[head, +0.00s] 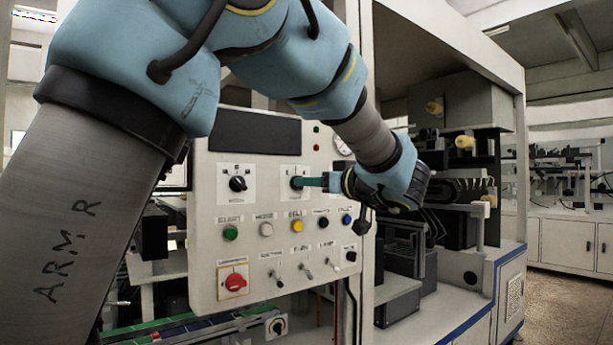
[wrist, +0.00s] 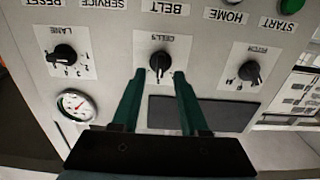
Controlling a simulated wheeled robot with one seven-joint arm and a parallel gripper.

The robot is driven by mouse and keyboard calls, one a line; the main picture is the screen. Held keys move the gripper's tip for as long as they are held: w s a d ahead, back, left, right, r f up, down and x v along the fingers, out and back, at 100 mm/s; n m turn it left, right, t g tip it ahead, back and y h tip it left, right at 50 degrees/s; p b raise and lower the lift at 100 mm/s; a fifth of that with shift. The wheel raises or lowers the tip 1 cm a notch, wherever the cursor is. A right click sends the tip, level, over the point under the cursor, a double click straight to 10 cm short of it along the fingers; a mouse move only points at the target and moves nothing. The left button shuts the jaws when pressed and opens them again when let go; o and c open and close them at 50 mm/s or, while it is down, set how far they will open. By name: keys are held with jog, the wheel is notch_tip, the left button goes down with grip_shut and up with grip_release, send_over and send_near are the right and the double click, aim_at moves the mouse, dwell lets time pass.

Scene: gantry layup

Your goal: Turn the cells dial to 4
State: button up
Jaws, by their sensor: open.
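The cells dial (wrist: 160,63) is a small black knob on a white plate, in the middle of the upside-down wrist view, under the label CELLS. Its numbers and pointer are too small to read surely. My gripper (wrist: 159,75) is open, with one green finger on each side of the dial. The fingertips come close to the knob; I cannot tell whether they touch it. In the head view my gripper (head: 299,183) reaches the panel from the right, and its fingers hide most of the dial there.
The pitch dial (wrist: 250,72) and the lane dial (wrist: 65,54) flank it. A gauge (wrist: 75,105) and a dark screen (wrist: 203,113) are close to the fingers. In the head view, buttons such as the yellow one (head: 297,226), toggles and a red rotary switch (head: 235,282) sit below.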

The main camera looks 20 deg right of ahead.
jog(key=shift+w+a, duration=0.25)
jog(key=shift+w, duration=0.85)
grip_shut()
